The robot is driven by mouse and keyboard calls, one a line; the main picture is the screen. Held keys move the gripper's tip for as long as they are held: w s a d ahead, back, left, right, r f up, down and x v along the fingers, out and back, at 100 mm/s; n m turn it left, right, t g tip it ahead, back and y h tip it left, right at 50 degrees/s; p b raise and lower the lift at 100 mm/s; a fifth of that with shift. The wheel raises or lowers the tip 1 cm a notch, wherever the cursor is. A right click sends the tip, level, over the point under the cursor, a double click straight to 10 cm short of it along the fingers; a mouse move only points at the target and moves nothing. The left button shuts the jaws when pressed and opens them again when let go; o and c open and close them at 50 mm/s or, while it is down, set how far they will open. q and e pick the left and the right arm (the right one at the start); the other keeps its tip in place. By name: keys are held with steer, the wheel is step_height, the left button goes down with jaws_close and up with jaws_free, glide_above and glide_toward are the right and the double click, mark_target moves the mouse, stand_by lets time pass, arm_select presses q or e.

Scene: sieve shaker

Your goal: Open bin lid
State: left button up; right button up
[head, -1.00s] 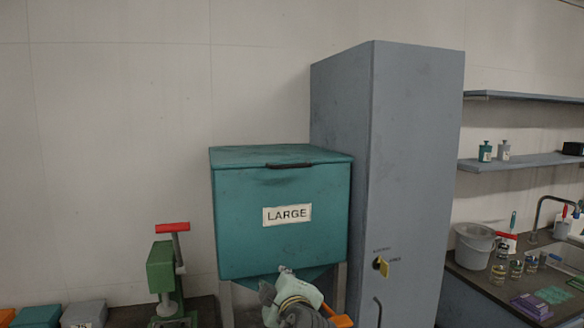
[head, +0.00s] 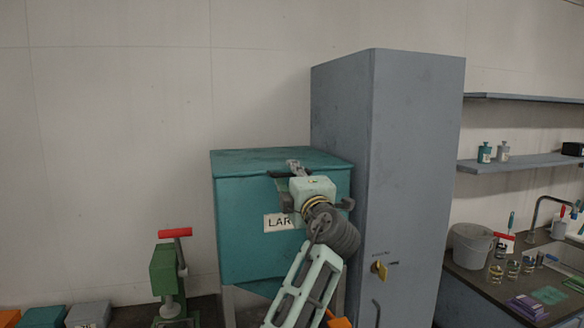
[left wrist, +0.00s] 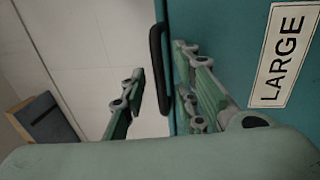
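The teal bin (head: 236,225) marked LARGE stands beside the grey cabinet. Its lid (head: 245,158) lies flat and closed on top. The dark lid handle (head: 277,174) at the front edge is mostly hidden behind my left gripper (head: 293,166). In the left wrist view the black handle (left wrist: 156,70) runs along the lid edge, between the two green fingers of the same gripper (left wrist: 160,62). The fingers are apart, and I see a gap on the handle's left side. I cannot tell whether the right finger touches the bin. My right gripper is not in view.
A tall grey cabinet (head: 415,160) stands close on the bin's right. A green press with a red handle (head: 165,270) is to the left. A counter (head: 490,290) with a bucket and several jars lies at the far right. The wall space above the lid is clear.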

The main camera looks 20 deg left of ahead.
arm_select(q)
steer(key=shift+w+a, duration=0.15)
steer(key=shift+w, duration=0.15)
jaws_close()
stand_by(0.5)
